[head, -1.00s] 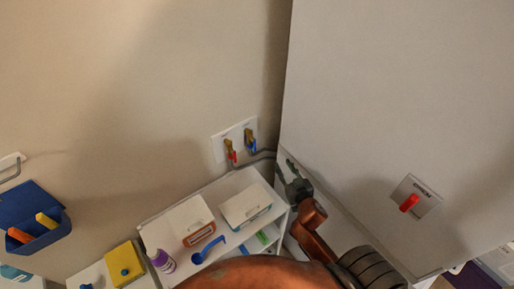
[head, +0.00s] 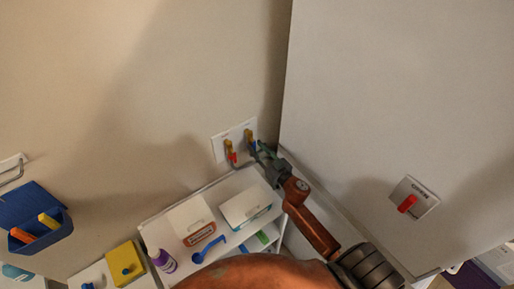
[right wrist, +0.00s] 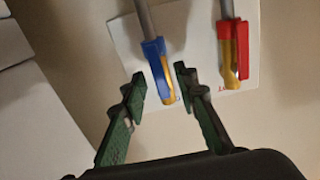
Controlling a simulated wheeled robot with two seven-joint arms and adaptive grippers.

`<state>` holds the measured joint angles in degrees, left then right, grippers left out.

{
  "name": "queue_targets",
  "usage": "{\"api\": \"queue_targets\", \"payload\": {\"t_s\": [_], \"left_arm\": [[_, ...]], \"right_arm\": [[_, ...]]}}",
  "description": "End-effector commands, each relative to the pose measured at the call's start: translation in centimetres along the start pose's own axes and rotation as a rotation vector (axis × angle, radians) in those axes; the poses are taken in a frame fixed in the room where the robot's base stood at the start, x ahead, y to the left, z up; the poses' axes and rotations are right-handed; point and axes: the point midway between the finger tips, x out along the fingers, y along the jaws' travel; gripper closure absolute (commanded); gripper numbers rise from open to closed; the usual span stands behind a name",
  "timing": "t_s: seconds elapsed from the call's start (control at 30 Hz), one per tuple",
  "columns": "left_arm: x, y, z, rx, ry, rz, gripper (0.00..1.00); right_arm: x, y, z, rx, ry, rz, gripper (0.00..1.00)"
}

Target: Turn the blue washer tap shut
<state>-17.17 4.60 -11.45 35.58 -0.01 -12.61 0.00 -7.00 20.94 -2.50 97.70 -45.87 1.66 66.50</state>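The blue washer tap (head: 253,145) sits on a white wall plate beside the red tap (head: 233,157). In the right wrist view the blue lever (right wrist: 154,58) lies roughly in line with its grey pipe and brass body. My right gripper (head: 264,152) is at the blue tap and partly covers it in the head view. In the right wrist view its green fingers (right wrist: 160,78) are open, one on each side of the blue tap's lower end, with gaps visible. The red tap (right wrist: 238,45) is right of the fingers there. My left gripper is out of view.
A large white cabinet (head: 390,100) with a red switch (head: 407,204) stands to the right, close to my right arm. Below the taps is a white shelf (head: 160,216) with boxes (head: 245,206), a blue scoop (head: 208,250) and a purple bottle (head: 164,261).

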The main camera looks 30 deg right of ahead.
Motion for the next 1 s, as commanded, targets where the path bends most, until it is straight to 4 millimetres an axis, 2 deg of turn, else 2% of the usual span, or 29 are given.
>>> {"api": "queue_targets", "payload": {"t_s": [0.3,0.7,1.0], "left_arm": [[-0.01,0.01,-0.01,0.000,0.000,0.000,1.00],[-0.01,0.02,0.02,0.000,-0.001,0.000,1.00],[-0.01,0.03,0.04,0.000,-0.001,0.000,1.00]], "right_arm": [[0.27,-0.01,0.04,0.000,-0.001,0.000,0.73],[0.24,0.02,0.02,-0.001,0.000,0.000,1.00],[0.23,0.02,0.02,-0.002,0.000,0.000,1.00]]}}
